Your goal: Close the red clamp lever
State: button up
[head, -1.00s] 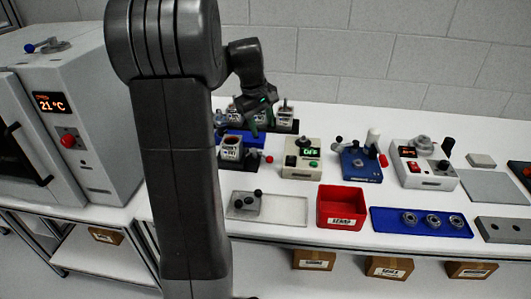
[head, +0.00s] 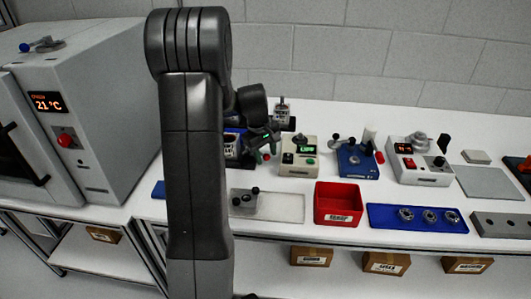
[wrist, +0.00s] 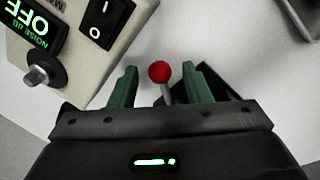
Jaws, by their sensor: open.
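The clamp lever's round red knob (wrist: 159,72) stands on a thin grey rod (wrist: 167,94) between my two green fingers in the wrist view. My gripper (wrist: 166,74) is open, with one finger on each side of the lever, and I see no clear contact with either. In the head view my gripper (head: 264,145) is low over the bench, left of the beige box, and the red knob (head: 266,157) shows just below it. The clamp's body is mostly hidden behind my arm and gripper.
A beige control box (head: 298,158) with an OFF display stands close to the right of my gripper. A blue fixture (head: 357,163), a red bin (head: 339,204) and a blue tray (head: 385,215) lie further right. A clear plate (head: 285,207) lies in front.

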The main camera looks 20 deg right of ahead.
grip_shut()
jog(key=shift+a, duration=0.1)
jog(key=a+m, duration=0.1)
jog(key=m, duration=0.1)
jog(key=a+m+b, duration=0.1)
jog(key=m, duration=0.2)
jog(key=shift+s+a+g, duration=0.15)
jog(key=shift+a+g, duration=0.25)
jog(key=shift+w+a+r+m+g, duration=0.1)
jog(key=shift+w+a+m+g, duration=0.1)
jog(key=shift+a+m, duration=0.7)
jog(key=shift+w+a+m+g, duration=0.2)
jog(key=shift+a+m, duration=0.15)
jog(key=shift+m, duration=0.95)
